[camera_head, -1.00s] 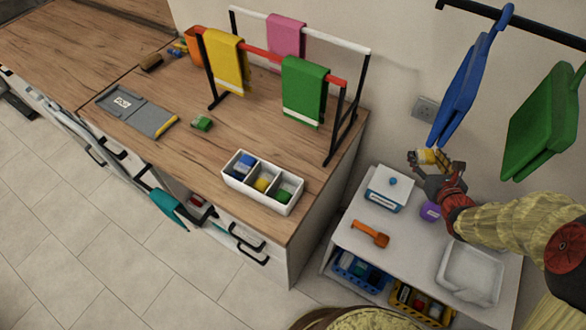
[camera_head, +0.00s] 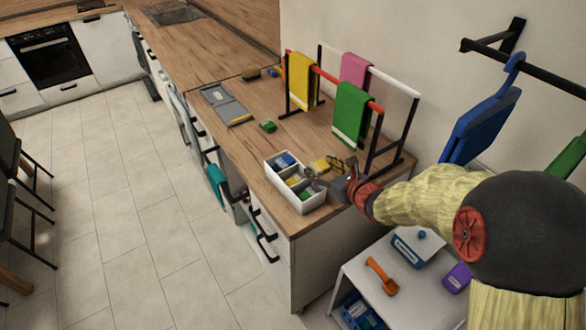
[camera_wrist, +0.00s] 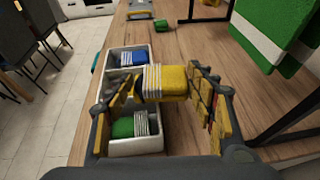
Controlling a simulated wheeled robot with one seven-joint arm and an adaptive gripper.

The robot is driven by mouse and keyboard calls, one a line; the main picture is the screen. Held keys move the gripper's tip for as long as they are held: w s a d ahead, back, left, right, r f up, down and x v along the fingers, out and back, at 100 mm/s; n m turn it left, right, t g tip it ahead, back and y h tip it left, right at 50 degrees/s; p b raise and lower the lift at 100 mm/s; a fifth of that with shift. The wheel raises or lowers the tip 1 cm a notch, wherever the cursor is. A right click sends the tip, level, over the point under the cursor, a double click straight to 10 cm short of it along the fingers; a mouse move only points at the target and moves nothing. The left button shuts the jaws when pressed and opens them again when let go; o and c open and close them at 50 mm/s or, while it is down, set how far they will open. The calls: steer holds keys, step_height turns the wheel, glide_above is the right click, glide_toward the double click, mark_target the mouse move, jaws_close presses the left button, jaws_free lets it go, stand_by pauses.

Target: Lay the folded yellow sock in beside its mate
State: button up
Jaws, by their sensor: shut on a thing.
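The folded yellow sock (camera_wrist: 166,80), with white ribbed stripes, is held between the fingers of my gripper (camera_wrist: 163,92). In the head view my gripper (camera_head: 333,169) and the held sock (camera_head: 318,166) are at the back right side of the white three-compartment box (camera_head: 283,188). In the wrist view the sock appears over the right side of the box (camera_wrist: 137,148), around its middle compartment. A blue sock (camera_head: 284,160) lies in the far compartment and a green sock (camera_wrist: 124,128) in the near one. The yellow mate (camera_head: 293,181) shows in the middle compartment; in the wrist view it is mostly hidden.
A drying rack (camera_head: 371,102) with yellow, pink and green cloths stands behind the box. A small green item (camera_head: 268,126) and a grey tray (camera_head: 225,104) lie farther along the counter. The white side table (camera_head: 372,296) stands lower right.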

steer(key=shift+n+g+y, duration=0.6)
steer(key=shift+n, duration=0.1)
steer(key=a, duration=0.2)
steer(key=a+r, duration=0.1)
steer(key=a, duration=0.2)
steer(key=w+a+b, duration=0.1)
steer(key=a, duration=0.1)
steer(key=shift+w+a+r, duration=0.1)
steer(key=shift+a+r, duration=0.15)
